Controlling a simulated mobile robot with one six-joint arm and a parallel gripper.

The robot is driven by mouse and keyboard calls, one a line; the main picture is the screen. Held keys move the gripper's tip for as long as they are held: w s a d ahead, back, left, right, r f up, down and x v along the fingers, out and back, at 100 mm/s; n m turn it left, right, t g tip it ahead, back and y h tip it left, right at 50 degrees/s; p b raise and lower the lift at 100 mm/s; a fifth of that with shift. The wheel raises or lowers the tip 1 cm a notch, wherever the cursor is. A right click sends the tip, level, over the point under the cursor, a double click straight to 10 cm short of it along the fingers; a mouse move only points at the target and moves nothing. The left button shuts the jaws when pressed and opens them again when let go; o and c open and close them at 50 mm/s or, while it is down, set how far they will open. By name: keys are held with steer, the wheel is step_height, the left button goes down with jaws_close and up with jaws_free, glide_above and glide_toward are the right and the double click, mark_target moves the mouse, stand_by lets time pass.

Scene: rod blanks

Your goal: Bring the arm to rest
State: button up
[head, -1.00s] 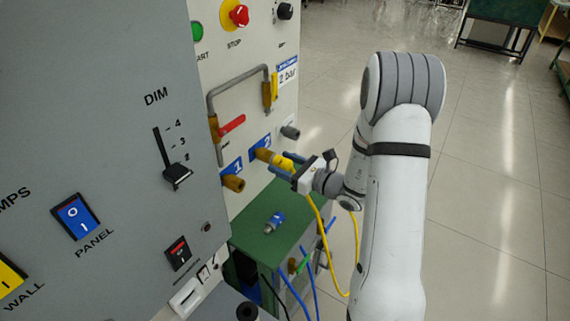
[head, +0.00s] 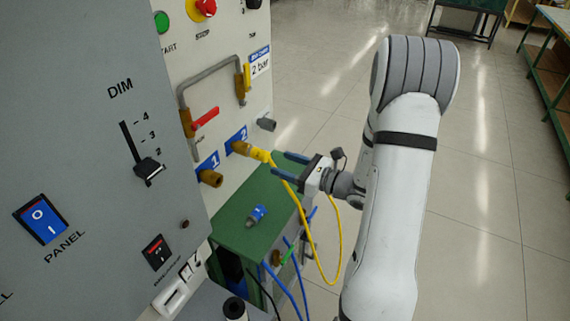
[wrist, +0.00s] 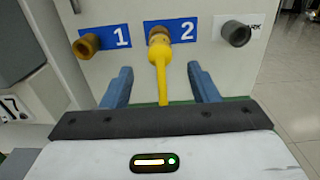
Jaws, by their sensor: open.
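My gripper (head: 288,167) is open and empty, with its two blue fingers pointing at the panel. In the wrist view its fingers (wrist: 162,88) stand either side of the yellow hose, apart from it. The yellow hose connector (head: 258,153) sits on the brass port 2 (head: 241,147), a little ahead of the fingertips. It also shows in the wrist view (wrist: 160,50), with its yellow hose hanging down between the fingers. My arm is bent, with its elbow high at the right of the head view.
Brass port 1 (head: 211,177) is bare. A grey port (head: 266,124) is to the right of port 2. A blue fitting (head: 258,213) lies on the green bench (head: 232,231) below. Blue hoses (head: 285,285) hang beside the bench. The floor behind my arm is clear.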

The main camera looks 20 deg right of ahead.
steer(key=s+a+r+n+g+h, duration=0.2)
steer(key=s+a+r+n+g, duration=0.2)
steer(key=s+a+n+g, duration=0.95)
steer(key=s+d+r+n+t+h, duration=0.3)
steer(key=s+d+r+n+h, duration=0.1)
steer(key=s+d+n+h, duration=0.5)
steer(key=d+n+h, duration=0.2)
steer(key=n, duration=0.2)
steer(key=shift+n+t, duration=0.25)
steer(key=shift+c, duration=0.2)
